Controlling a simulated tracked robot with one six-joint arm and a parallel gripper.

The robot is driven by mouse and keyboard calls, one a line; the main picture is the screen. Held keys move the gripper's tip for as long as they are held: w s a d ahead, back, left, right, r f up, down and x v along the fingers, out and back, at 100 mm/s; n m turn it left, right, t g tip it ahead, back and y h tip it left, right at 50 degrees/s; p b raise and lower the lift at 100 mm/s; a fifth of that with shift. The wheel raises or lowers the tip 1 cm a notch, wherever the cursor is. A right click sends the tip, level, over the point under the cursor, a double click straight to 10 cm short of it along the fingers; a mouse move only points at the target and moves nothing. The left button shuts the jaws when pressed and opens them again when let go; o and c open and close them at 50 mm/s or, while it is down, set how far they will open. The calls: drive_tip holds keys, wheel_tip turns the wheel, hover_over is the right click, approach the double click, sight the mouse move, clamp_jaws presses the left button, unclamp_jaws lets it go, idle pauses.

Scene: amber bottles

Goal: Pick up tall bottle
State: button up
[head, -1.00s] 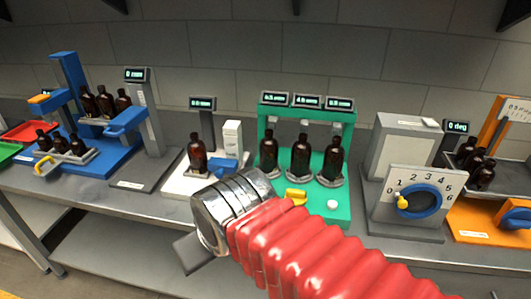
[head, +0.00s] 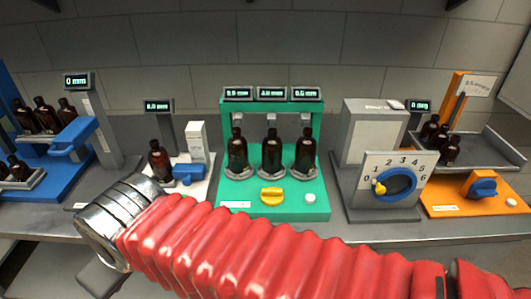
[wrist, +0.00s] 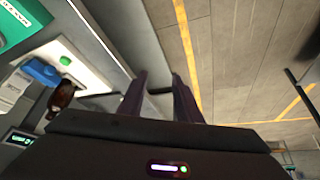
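Several amber bottles stand on the bench in the head view, and I cannot tell which one the task calls tall. One bottle (head: 160,161) stands alone on a white base; three (head: 271,151) stand in a row on a green stand. More stand in groups at the left (head: 44,115) and right (head: 440,139). My gripper is low at the left end of my red arm in the head view, in front of the bench. In the wrist view my gripper (wrist: 160,92) has its two fingers apart with nothing between them. A dark bottle (wrist: 62,97) shows left of them.
The green stand (head: 317,204) has a yellow knob (head: 271,197). A grey box with a blue dial (head: 399,184) and an orange base (head: 447,205) are right. A blue rack (head: 75,138) and a grey post are left. The wrist view shows floor with yellow lines.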

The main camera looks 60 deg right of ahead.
drive_tip(key=o, duration=0.3)
drive_tip(key=shift+w+d+r, duration=0.2)
drive_tip(key=o, duration=0.8)
drive_tip(key=w+d+r, duration=0.1)
drive_tip(key=d, duration=0.1)
drive_tip(key=w+d+r+m+g, duration=0.1)
drive_tip(key=d+r, duration=0.1)
drive_tip(key=d, duration=0.1)
drive_tip(key=w+d+r+m+h, duration=0.1)
drive_tip(key=w+d, duration=0.1)
drive_tip(key=shift+w+d+r, duration=0.1)
drive_tip(key=shift+d+r, duration=0.05)
drive_tip(key=shift+d, duration=0.25)
drive_tip(key=shift+c, duration=0.2)
wheel_tip(320, 180, up, 3)
drive_tip(key=m+g+y, duration=0.1)
drive_tip(key=m+g, duration=0.4)
drive_tip(key=m, duration=0.3)
hover_over(272, 129)
drive_tip(key=shift+w, duration=0.25)
drive_tip(key=shift+s+d, duration=0.15)
drive_tip(key=shift+s, duration=0.05)
